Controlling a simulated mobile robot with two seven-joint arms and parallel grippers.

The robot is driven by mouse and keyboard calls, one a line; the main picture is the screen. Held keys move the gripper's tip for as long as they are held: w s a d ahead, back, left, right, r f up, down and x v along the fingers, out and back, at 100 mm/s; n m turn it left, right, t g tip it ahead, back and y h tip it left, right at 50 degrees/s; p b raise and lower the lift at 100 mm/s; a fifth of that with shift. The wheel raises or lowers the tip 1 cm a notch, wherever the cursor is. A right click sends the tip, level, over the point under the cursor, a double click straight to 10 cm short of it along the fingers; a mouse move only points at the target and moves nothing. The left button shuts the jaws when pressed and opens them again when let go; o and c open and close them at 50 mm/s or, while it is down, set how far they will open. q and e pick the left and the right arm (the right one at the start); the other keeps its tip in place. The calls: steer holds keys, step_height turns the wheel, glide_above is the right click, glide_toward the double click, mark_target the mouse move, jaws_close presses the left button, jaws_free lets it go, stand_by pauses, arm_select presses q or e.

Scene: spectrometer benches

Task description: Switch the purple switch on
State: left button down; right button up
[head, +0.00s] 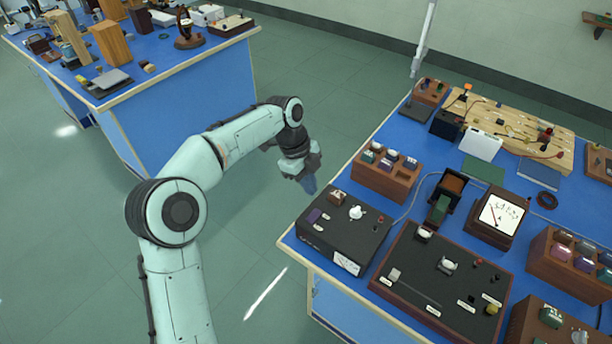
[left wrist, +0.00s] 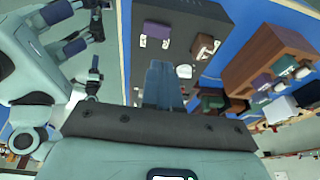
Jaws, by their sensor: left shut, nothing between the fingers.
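The purple switch (head: 314,215) is a small purple block on the top left of a black instrument box (head: 330,235), near the bench's left edge. It also shows in the left wrist view (left wrist: 157,30), with small white labels beside it. Which way it is set is not clear. My left gripper (head: 310,185) is shut and empty. It points down just off the bench, behind and left of the box, apart from the switch. Its blue-grey fingers (left wrist: 163,85) show together in the left wrist view. I make out no right gripper.
The black box also carries a white knob (head: 356,212), a brown block (head: 337,198) and a meter (head: 346,263). A wooden block of switches (head: 386,176) stands behind it. A dark panel (head: 440,280) lies to its right. Open floor separates this bench from another blue bench (head: 190,95).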

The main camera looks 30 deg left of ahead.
arm_select(q)
glide_above(318, 213)
steer(key=a, duration=0.1)
steer(key=f, duration=0.6)
steer(key=shift+s+a+f, duration=0.1)
steer(key=shift+s+f, duration=0.1)
steer(key=shift+w+f, duration=0.2)
steer(key=shift+f, duration=0.55)
